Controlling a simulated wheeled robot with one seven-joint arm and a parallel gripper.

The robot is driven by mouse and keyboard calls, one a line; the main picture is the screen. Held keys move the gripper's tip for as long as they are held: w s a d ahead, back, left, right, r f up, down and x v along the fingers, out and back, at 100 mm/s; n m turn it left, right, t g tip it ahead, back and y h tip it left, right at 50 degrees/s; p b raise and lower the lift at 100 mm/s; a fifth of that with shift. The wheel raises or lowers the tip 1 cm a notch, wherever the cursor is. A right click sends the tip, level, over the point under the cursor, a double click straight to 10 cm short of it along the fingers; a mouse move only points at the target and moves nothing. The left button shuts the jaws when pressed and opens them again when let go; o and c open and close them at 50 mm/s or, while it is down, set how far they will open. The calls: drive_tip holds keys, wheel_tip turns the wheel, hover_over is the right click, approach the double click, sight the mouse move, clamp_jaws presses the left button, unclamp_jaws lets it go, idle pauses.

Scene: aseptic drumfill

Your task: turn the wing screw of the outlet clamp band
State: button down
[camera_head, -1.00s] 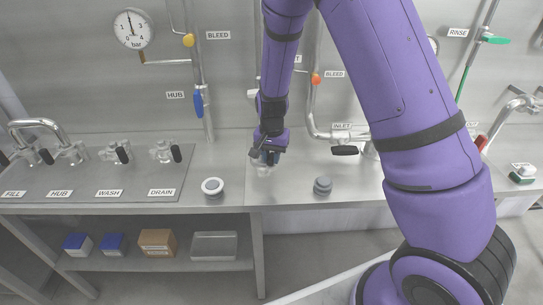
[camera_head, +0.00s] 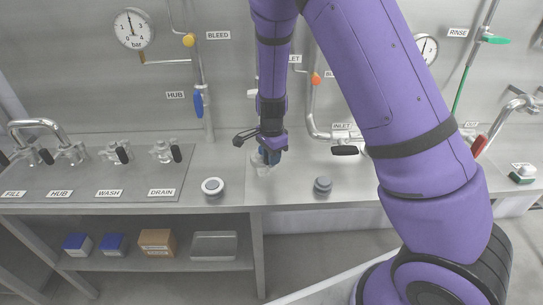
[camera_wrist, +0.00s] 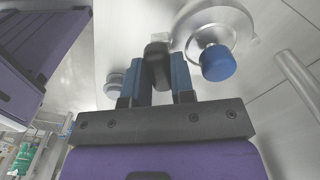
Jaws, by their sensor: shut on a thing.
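My gripper (camera_wrist: 164,82) has its two blue fingers closed on a black wing screw (camera_wrist: 157,60) in the wrist view. The screw's black end stands between the fingertips. The round metal outlet clamp (camera_wrist: 213,32) lies just right of the screw, with a blue knob (camera_wrist: 218,63) at its lower edge. In the head view my gripper (camera_head: 271,156) points down at the clear, shiny fitting on the bench, and the fingers and wrist hide most of it. How the screw joins the band cannot be made out.
A white-ringed round part (camera_head: 212,187) and a grey stepped part (camera_head: 323,185) stand on the steel bench (camera_head: 290,192) to either side. Valves with black handles (camera_head: 123,151) line the left bench. Pipes and a blue valve handle (camera_head: 198,103) are behind the arm.

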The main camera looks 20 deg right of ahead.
idle(0.3)
drive_tip(key=c, duration=1)
unclamp_jaws()
drive_tip(key=shift+o, duration=0.2)
wheel_tip(320, 180, up, 10)
drive_tip(key=shift+f, duration=0.1)
drive_tip(key=shift+r, duration=0.5)
